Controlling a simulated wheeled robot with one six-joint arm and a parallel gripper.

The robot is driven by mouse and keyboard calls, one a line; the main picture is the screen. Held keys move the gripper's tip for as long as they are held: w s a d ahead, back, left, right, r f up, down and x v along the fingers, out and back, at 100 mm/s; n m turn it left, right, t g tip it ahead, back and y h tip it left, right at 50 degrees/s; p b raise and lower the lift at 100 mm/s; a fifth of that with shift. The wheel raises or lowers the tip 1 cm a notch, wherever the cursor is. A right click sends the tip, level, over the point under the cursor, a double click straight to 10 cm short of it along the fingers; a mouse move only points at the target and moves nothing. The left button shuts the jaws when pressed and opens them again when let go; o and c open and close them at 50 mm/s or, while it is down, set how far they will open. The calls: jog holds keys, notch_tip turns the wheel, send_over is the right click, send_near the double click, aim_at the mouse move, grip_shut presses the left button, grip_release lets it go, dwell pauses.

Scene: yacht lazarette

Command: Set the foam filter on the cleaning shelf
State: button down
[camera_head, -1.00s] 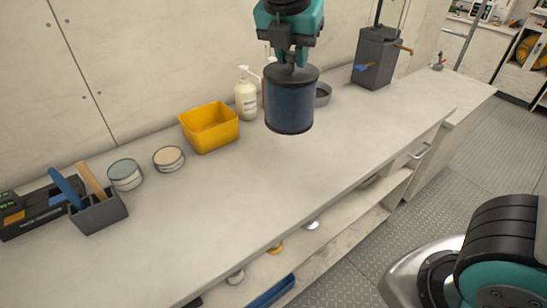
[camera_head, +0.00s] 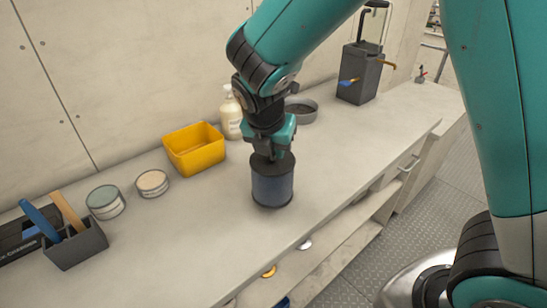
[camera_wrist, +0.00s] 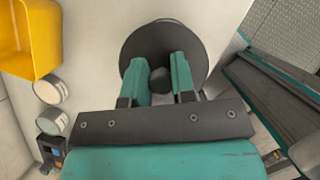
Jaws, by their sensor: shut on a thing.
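The foam filter (camera_head: 272,186) is a dark blue-grey cylinder with a dark round cap. It is upright over the pale counter-like shelf (camera_head: 200,230), at or very near its surface; I cannot tell if it touches. My gripper (camera_head: 271,150) points down and is shut on the knob on the filter's cap. In the wrist view the teal fingers (camera_wrist: 160,82) sit either side of the knob, with the filter's dark cap (camera_wrist: 135,45) beyond them.
A yellow bin (camera_head: 196,152), a pump bottle (camera_head: 231,116) and a grey round pan (camera_head: 301,108) stand behind the filter. Two round tins (camera_head: 106,203) and a grey tool caddy (camera_head: 78,246) are at left. A dark box-shaped pump (camera_head: 358,75) is at back right. The front strip is clear.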

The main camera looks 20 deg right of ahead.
aim_at(273, 157)
jog(key=shift+f, duration=1.55)
jog(key=shift+f, duration=0.15)
jog(key=c, duration=0.9)
grip_release()
jog(key=shift+c, duration=0.2)
